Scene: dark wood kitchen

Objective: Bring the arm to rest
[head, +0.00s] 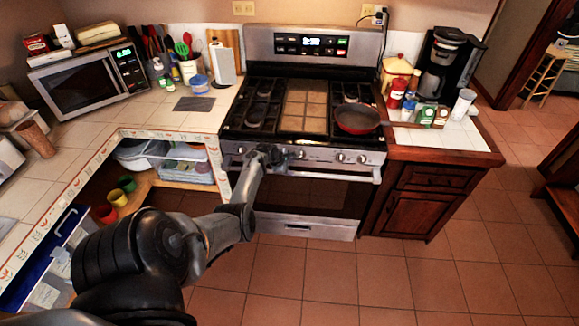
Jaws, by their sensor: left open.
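My left arm (165,245) comes in from the lower left and reaches out to the front of the stove (310,190). My left gripper (268,154) is at the stove's control panel, near the left knobs. It is open and small in the view; I see nothing held in it. I cannot tell whether it touches a knob. My right gripper is not in view.
A red pan (358,118) sits on the right burners. A tiled counter (150,113) with a microwave (88,82) lies to the left, above an open shelf (180,182). A wooden cabinet (412,212) stands right of the stove. The tiled floor (400,285) is clear.

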